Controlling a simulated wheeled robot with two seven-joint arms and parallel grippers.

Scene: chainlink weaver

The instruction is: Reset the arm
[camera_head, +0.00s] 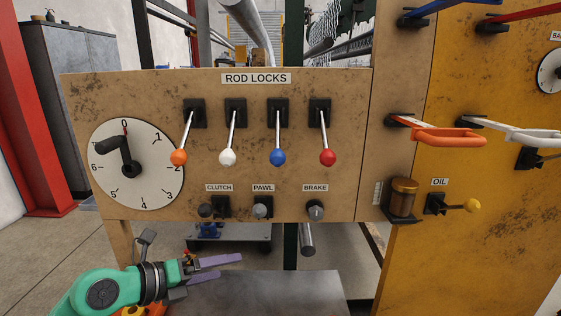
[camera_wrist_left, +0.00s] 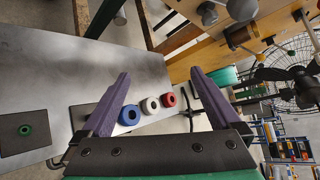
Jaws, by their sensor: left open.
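My left gripper (camera_head: 230,266) is at the lower left of the head view, its purple fingers apart and pointing right, above the grey metal table (camera_head: 270,300). Its two fingers also show in the left wrist view (camera_wrist_left: 160,73), spread with nothing between their tips. It is below and in front of the rod locks panel (camera_head: 260,180) and touches no lever. My right gripper is not in view.
The panel has orange (camera_head: 179,157), white (camera_head: 227,157), blue (camera_head: 278,157) and red (camera_head: 327,157) knobbed levers and a dial (camera_head: 150,185). Blue (camera_wrist_left: 130,115), white (camera_wrist_left: 150,105) and red (camera_wrist_left: 168,100) rings lie near the table in the wrist view.

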